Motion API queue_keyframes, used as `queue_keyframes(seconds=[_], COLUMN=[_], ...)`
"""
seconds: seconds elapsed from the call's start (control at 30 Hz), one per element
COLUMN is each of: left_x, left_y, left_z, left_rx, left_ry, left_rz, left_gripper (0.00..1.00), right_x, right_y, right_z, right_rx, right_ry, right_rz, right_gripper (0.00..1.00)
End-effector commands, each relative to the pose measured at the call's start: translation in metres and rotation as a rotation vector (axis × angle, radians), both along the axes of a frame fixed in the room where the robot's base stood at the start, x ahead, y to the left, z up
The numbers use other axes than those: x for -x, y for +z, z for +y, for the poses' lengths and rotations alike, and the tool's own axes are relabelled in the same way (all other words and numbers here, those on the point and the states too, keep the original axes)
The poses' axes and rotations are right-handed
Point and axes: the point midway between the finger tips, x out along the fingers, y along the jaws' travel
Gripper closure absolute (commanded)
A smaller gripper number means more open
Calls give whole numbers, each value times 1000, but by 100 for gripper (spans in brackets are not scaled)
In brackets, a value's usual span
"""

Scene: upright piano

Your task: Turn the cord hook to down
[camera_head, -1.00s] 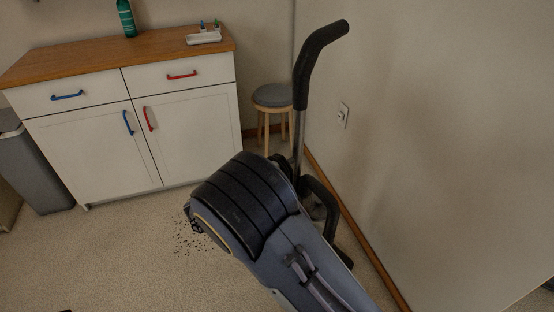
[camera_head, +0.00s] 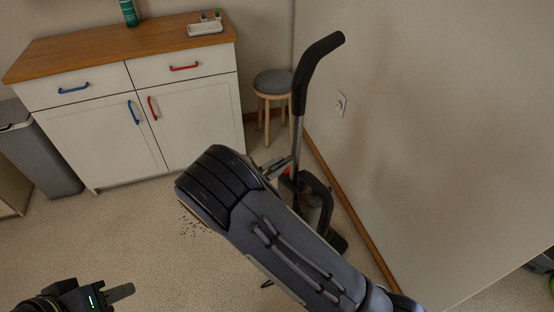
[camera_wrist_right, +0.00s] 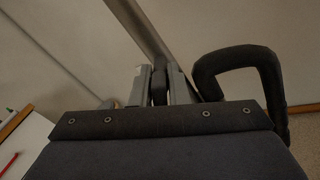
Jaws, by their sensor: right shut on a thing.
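An upright vacuum cleaner stands by the right wall, with a grey pole (camera_head: 298,135), a black curved grip (camera_head: 318,62) and a black loop handle (camera_head: 322,195) low on its body. My right arm covers much of its lower part. My right gripper (camera_head: 279,164) is beside the pole. In the right wrist view its two grey fingers (camera_wrist_right: 160,80) are shut on a small dark piece, the cord hook (camera_wrist_right: 158,88), against the pole. Which way the hook points is unclear. My left gripper (camera_head: 118,292) is at the lower left, away from the vacuum; its finger gap is not clear.
A white cabinet (camera_head: 100,135) with a wooden top stands at the back left, beside a grey bin (camera_head: 42,160). A round stool (camera_head: 273,85) is behind the vacuum. Dark specks (camera_head: 190,222) lie on the floor. The wall (camera_head: 440,130) is close on the right.

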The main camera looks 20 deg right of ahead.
Motion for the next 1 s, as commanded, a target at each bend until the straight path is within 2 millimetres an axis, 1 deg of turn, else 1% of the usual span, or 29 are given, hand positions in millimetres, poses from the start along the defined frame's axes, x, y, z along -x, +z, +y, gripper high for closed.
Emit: queue_keyframes(seconds=[0.03, 0.1, 0.3, 0.5, 0.73, 1.0], left_x=[0, 0, 0, 0, 0, 0], left_y=[8, 13, 25, 32, 37, 38], left_z=[0, 0, 0, 0, 0, 0], left_rx=[0, 0, 0, 0, 0, 0], left_ry=[0, 0, 0, 0, 0, 0], left_rz=[0, 0, 0, 0, 0, 0], left_gripper=[64, 64, 64, 64, 64, 64], right_x=[0, 0, 0, 0, 0, 0], right_y=[2, 2, 1, 0, -1, -2], right_z=[1, 1, 1, 1, 1, 1], right_rx=[15, 41, 108, 159, 193, 206], right_ry=[2, 1, 1, 1, 2, 2], right_rz=[43, 101, 255, 370, 447, 477], right_gripper=[100, 100, 100, 100, 100, 100])
